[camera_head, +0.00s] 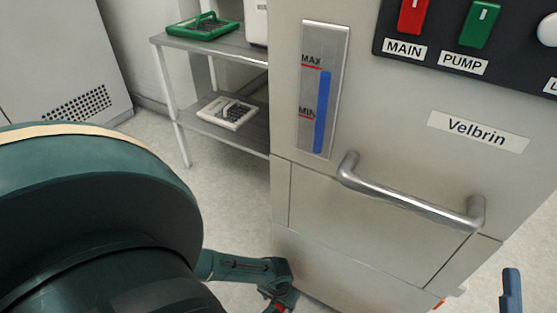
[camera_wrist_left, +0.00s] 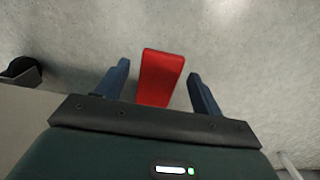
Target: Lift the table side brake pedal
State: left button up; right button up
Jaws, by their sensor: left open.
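A flat red pedal (camera_wrist_left: 161,76) shows in the left wrist view. It lies between the two blue fingers of my left gripper (camera_wrist_left: 158,69), with a gap on each side. The left gripper is open, and I see no finger touching the pedal. In the head view my left arm reaches down beside the cabinet, and its fingers are cut off by the bottom edge. A single blue finger (camera_head: 511,288) of my right gripper shows at the lower right of the head view. The other finger is out of frame.
A grey cabinet (camera_head: 370,205) with a bar handle (camera_head: 412,196) and a level gauge fills the middle and right. A metal shelf (camera_head: 215,46) holding a green tray stands behind it. A dark rounded part (camera_wrist_left: 20,72) is at the wrist view's left. Pale floor is clear around the pedal.

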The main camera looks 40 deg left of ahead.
pick_arm(q)
jog(key=c, duration=1.4)
jog(key=shift+w+r+g, duration=0.2)
jog(key=shift+r+g, duration=0.1)
jog(key=shift+g, duration=0.2)
jog(key=shift+a, duration=0.1)
jog(key=o, duration=1.4)
jog(key=shift+r, duration=0.1)
